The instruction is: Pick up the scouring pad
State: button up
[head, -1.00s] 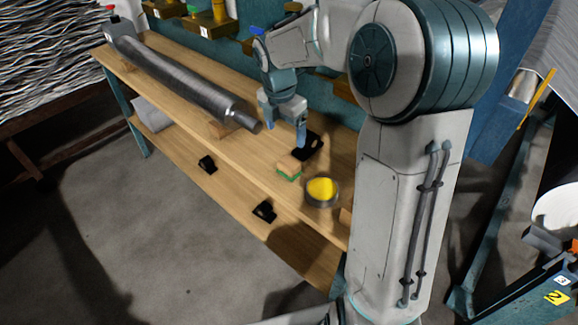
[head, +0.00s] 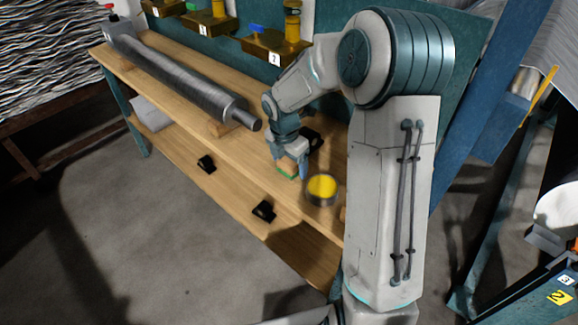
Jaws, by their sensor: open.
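The scouring pad (head: 287,174), with a green layer showing, lies on the wooden bench top (head: 180,98). My gripper (head: 289,167) is open and low over the pad, with a finger on either side of it. The gripper hides most of the pad's upper part. I cannot tell whether the fingers touch it.
A round dark tin with yellow contents (head: 322,188) stands close to the right of the pad. A black object (head: 313,138) lies behind the gripper. A long metal roller (head: 180,80) rests on the bench to the left. The bench between roller and pad is clear.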

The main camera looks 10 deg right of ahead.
jog(key=c, duration=1.1)
jog(key=shift+r, duration=0.55)
jog(key=r, duration=0.3)
jog(key=shift+s+d+r+p, duration=0.1)
jog(key=shift+d+r+p, duration=0.25)
jog(key=shift+d, duration=0.05)
jog(key=s+d+r, duration=0.1)
jog(key=d+r, duration=0.1)
jog(key=d, duration=0.1)
jog(key=s+d+r, duration=0.2)
jog(key=d, duration=0.1)
jog(key=s+d+r+p, duration=0.1)
jog(key=d+r, duration=0.1)
jog(key=d, duration=0.2)
jog(key=shift+s+r, duration=0.15)
jog(key=shift+s, duration=0.05)
